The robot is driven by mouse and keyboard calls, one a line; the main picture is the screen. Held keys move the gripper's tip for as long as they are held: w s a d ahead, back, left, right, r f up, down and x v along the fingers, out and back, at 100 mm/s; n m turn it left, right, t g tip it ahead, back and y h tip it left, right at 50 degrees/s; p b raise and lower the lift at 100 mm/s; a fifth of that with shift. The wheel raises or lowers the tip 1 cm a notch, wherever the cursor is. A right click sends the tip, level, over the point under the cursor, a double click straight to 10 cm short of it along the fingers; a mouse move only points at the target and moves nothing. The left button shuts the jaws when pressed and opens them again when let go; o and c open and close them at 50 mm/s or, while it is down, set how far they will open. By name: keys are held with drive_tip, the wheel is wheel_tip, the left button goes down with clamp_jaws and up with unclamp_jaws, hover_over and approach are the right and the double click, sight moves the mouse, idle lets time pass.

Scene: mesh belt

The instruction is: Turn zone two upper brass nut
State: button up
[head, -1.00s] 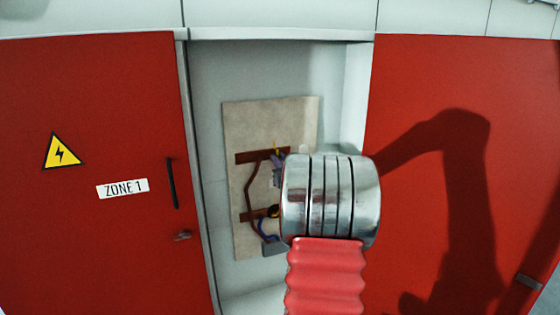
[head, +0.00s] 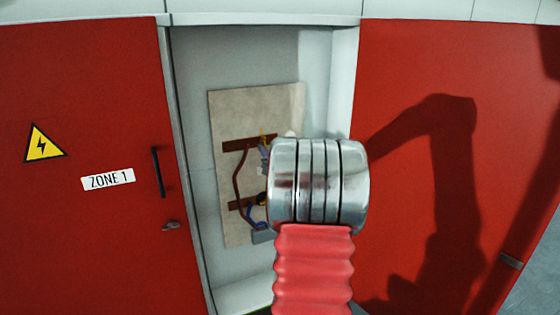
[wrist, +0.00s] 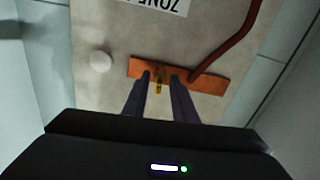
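In the wrist view, a small brass nut (wrist: 158,85) shows against an orange-brown copper bar (wrist: 205,83) on a beige panel. My gripper (wrist: 161,77) has its two dark fingers apart, one on each side of the nut, with a gap visible between them. I cannot tell whether the fingers touch it. In the head view, the upper bar (head: 236,145) shows with a small yellow spot (head: 263,137) at its right end by my finger tips. My own arm hides the right part of the panel there.
The beige panel (head: 228,112) sits inside an open recess between a red door (head: 80,240) marked ZONE 1 and red surface (head: 450,60) at right. A lower bar (head: 240,204) and brown cable (head: 239,175) are below. A white knob (wrist: 101,62) is beside the upper bar.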

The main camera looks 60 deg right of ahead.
drive_tip(key=v, duration=1.2)
drive_tip(key=shift+s+f, duration=0.2)
drive_tip(key=shift+s, duration=0.05)
drive_tip(key=shift+w+a, duration=0.1)
drive_tip(key=shift+a, duration=0.05)
drive_tip(key=w+a+g+y, duration=0.1)
drive_tip(key=w+a+g, duration=0.15)
drive_tip(key=a, duration=0.85)
drive_tip(key=w+a+g+y, duration=0.15)
drive_tip(key=w+a, duration=0.25)
drive_tip(key=a, duration=0.7)
drive_tip(key=s+a+f+n+g+y, duration=0.1)
drive_tip(key=s+a, duration=0.4)
drive_tip(key=a, duration=0.5)
drive_tip(key=s+a+f+n+g+y, duration=0.2)
drive_tip(key=s+a, duration=0.4)
drive_tip(key=a, duration=0.4)
drive_tip(key=s+a+f+n+g+y, duration=0.2)
drive_tip(key=s+a+f, duration=0.3)
drive_tip(key=a, duration=0.5)
drive_tip(key=shift+g+y, duration=0.4)
drive_tip(key=shift+y, duration=0.45)
